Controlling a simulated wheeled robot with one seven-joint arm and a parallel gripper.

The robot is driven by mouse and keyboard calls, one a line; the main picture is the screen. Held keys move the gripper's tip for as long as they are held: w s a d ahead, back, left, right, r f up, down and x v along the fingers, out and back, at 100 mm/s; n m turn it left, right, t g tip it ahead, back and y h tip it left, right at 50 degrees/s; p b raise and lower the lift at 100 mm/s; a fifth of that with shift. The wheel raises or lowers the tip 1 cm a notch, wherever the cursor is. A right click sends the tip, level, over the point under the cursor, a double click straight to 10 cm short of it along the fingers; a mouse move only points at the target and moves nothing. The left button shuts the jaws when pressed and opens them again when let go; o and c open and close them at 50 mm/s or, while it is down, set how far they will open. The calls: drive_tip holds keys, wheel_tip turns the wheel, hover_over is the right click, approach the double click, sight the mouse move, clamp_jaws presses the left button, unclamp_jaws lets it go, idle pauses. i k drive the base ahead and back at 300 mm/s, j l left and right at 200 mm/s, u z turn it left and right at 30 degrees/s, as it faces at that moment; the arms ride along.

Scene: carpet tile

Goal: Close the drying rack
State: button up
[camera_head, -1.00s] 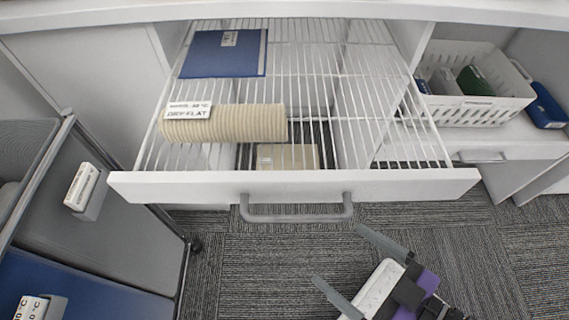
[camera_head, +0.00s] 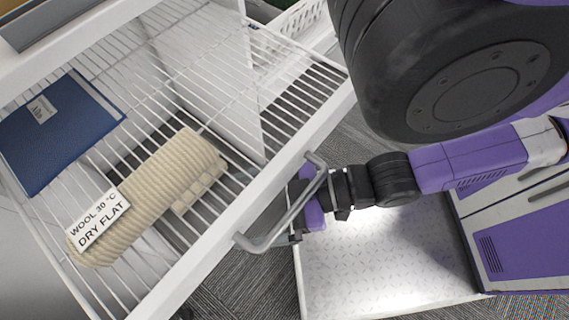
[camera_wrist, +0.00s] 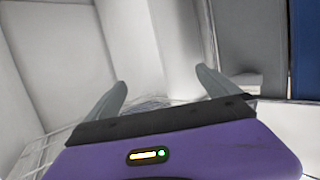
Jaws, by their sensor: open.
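The drying rack is a pull-out white wire shelf with a white front (camera_head: 232,222), and it stands extended in the head view. A grey bar handle (camera_head: 272,231) runs along its front. On the wires lie a folded blue cloth (camera_head: 62,135) and a rolled cream knit (camera_head: 150,200) tagged "WOOL 30 °C DRY FLAT". My gripper (camera_head: 295,213) is at the handle, close to the rack front; I cannot tell whether it touches. In the wrist view my gripper (camera_wrist: 163,90) has its two fingers wide apart with nothing between them.
A white basket (camera_head: 297,18) stands beyond the rack at the top. My arm fills the right side of the head view. Carpet (camera_head: 240,285) is bare below the rack front. Wires show at the wrist view's lower left.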

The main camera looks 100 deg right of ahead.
sight(172, 290)
drive_tip(key=k+j+u, duration=0.25)
drive_tip(key=k+j, duration=0.55)
drive_tip(key=k, duration=0.1)
